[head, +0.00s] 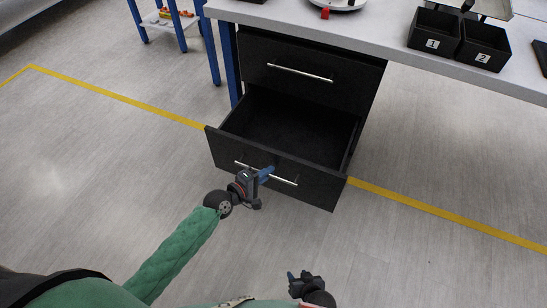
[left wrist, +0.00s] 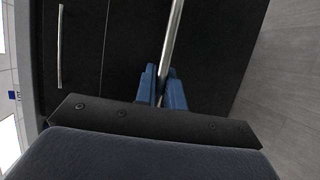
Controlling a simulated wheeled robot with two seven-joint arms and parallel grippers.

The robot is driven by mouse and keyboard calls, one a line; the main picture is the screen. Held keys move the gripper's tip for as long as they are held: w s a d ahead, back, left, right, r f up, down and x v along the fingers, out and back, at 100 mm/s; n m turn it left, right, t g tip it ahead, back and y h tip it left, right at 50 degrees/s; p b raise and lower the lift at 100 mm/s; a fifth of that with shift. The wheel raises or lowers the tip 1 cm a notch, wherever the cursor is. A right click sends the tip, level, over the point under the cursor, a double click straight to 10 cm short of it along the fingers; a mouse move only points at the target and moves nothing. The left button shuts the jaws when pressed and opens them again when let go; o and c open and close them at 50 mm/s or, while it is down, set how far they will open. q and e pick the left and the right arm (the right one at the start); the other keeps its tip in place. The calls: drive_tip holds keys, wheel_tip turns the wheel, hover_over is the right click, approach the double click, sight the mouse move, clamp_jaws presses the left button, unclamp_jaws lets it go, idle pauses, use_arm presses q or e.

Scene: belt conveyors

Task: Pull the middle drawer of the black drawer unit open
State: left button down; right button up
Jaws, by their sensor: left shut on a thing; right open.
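The black drawer unit (head: 318,92) stands under the table in the head view. Its top drawer is shut, with a silver handle (head: 300,73). The drawer below it (head: 225,150) is pulled well out and its inside looks empty. Anything lower is hidden behind its front. My left gripper (head: 265,174) is shut on this drawer's silver handle (head: 284,180). In the left wrist view the blue fingers of my left gripper (left wrist: 162,88) lie on both sides of the handle bar (left wrist: 174,35). My right gripper (head: 300,277) is open and empty, low in the head view, apart from the drawer.
The white tabletop (head: 380,35) above carries two black numbered bins (head: 434,32) and a small red item (head: 325,13). Blue table legs (head: 229,60) stand left of the unit. A yellow line (head: 120,98) crosses the grey floor, which is clear around the open drawer.

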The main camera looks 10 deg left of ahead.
use_arm(q)
drive_tip(key=shift+s+a, duration=0.2)
drive_tip(key=shift+s, duration=0.45)
drive_tip(key=shift+s+a, duration=0.2)
drive_tip(key=shift+s, duration=0.45)
drive_tip(key=c, duration=1.5)
unclamp_jaws()
drive_tip(key=v, duration=0.7)
drive_tip(key=shift+s+a, duration=0.3)
